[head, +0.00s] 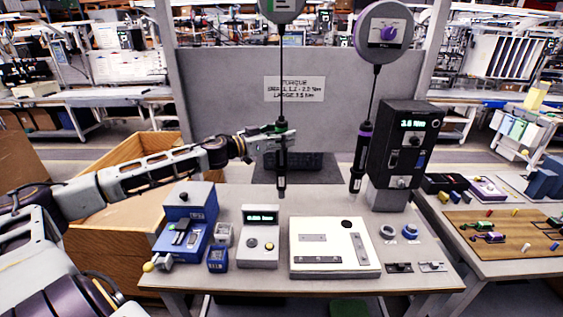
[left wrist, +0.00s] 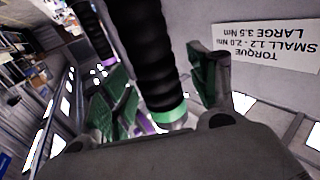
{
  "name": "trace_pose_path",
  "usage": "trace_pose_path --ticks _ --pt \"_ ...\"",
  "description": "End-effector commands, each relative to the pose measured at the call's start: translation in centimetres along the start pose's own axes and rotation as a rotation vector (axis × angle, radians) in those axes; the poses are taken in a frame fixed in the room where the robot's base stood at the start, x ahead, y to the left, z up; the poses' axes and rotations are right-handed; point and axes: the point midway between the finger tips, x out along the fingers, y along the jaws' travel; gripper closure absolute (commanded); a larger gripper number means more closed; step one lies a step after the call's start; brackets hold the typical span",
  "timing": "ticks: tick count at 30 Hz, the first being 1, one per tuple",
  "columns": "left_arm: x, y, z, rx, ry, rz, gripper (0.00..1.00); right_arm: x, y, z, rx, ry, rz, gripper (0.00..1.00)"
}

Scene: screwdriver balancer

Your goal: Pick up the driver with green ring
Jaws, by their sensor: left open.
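The driver with the green ring (head: 282,172) hangs upright on a cable from the left balancer (head: 282,8), above the bench. My left gripper (head: 282,137) has come in from the left and is open at the driver's upper body. In the left wrist view the driver (left wrist: 145,50) shows as a black ribbed body with a green ring near its end. It lies between the green-padded fingers of my left gripper (left wrist: 165,90); I cannot tell whether they touch it. My right gripper is not in view.
A purple-ringed driver (head: 360,155) hangs to the right from the purple balancer (head: 390,32), beside a black torque tester (head: 402,140). Below on the bench (head: 270,278) stand a blue device (head: 188,215), a small display unit (head: 260,240) and a white fixture (head: 332,250).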

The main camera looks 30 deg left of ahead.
Motion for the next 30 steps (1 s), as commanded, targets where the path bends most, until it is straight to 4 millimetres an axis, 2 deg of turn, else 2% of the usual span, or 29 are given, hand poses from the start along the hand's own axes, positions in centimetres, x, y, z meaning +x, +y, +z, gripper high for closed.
trace_pose_path --ticks 2,16,30 --pt "0.00 0.01 0.00 0.000 0.000 0.000 0.40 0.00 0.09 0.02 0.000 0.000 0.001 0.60" --pt "0.00 0.01 0.00 0.000 0.000 0.000 0.99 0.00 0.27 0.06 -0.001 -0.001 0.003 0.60" --pt "0.00 0.00 -0.31 0.001 0.001 0.000 1.00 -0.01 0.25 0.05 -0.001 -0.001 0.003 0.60"
